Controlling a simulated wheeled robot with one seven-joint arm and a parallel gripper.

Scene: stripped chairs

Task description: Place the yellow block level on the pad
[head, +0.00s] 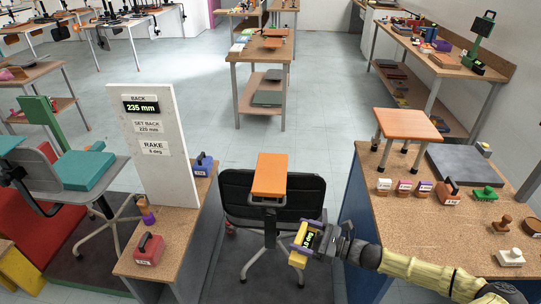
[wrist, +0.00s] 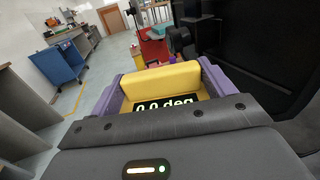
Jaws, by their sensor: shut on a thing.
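The yellow block (wrist: 162,80) carries a dark display that reads 0.0 deg in the wrist view. My gripper (head: 306,240) is shut on it, with a purple finger on each side. In the head view the block (head: 297,259) is held in front of the lower right of a black chair back (head: 236,192). An orange pad (head: 270,175) sits above the chair, over a metal bracket. The gripper is below and right of this pad, apart from it. The block's underside is hidden.
A right-hand bench (head: 400,220) holds an orange-topped stool (head: 408,124), a grey slab (head: 464,165) and several small blocks. A left bench (head: 180,235) carries a white board (head: 157,180) and a red weight (head: 149,249). Open floor (head: 320,120) lies behind the chair.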

